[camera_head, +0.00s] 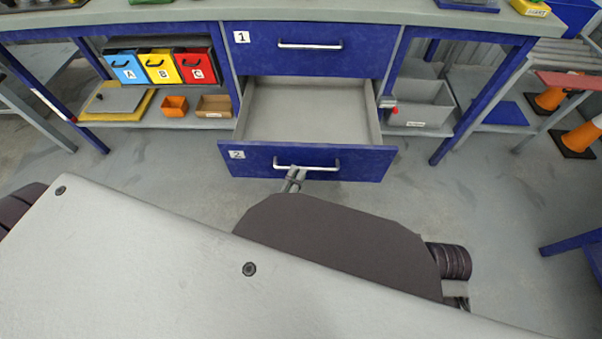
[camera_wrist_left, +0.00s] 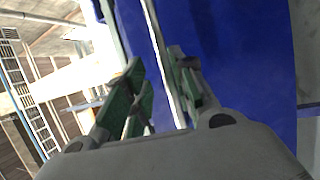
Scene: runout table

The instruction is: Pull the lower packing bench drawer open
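The lower packing bench drawer (camera_head: 232,162) has a blue front marked 2 and stands well pulled out, with its grey, empty inside showing. Its bar handle (camera_head: 325,166) is on the front. My left gripper (camera_head: 294,177) is at the left part of this handle. In the left wrist view the pale handle bar (camera_wrist_left: 157,35) runs between the fingers of the left gripper (camera_wrist_left: 164,88). The fingers look apart, with a gap on the left side of the bar; contact on the other side is unclear. My right gripper is not in view.
The upper drawer (camera_head: 262,55), marked 1, is closed. Bins A, B and C (camera_head: 161,68) and an orange box (camera_head: 174,106) are on the left shelf. Grey bins (camera_head: 424,113) are on the right. Orange cones (camera_head: 583,138) stand far right. The floor before the bench is clear.

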